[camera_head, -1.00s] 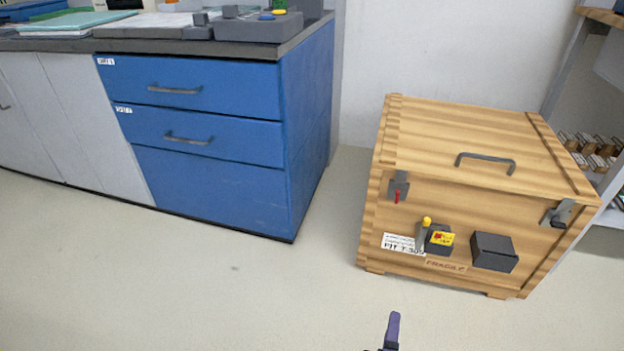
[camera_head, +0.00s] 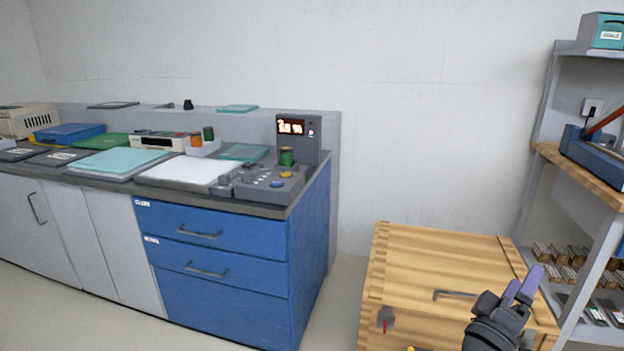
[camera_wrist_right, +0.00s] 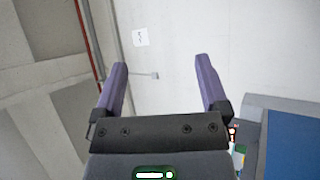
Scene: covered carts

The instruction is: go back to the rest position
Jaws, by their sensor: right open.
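My right gripper (camera_head: 523,285) has purple fingers and a dark body. In the head view it is raised at the lower right, in front of the wooden crate. In the right wrist view its two fingers (camera_wrist_right: 160,82) stand wide apart with nothing between them, pointing toward a pale wall. My left gripper is in neither view.
The wooden crate (camera_head: 425,257) has a closed lid with a handle and stands on the floor. Left of it is a counter with blue drawers (camera_head: 220,275) and equipment on top. A shelf unit (camera_head: 584,256) stands at the right. Floor shows between counter and crate.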

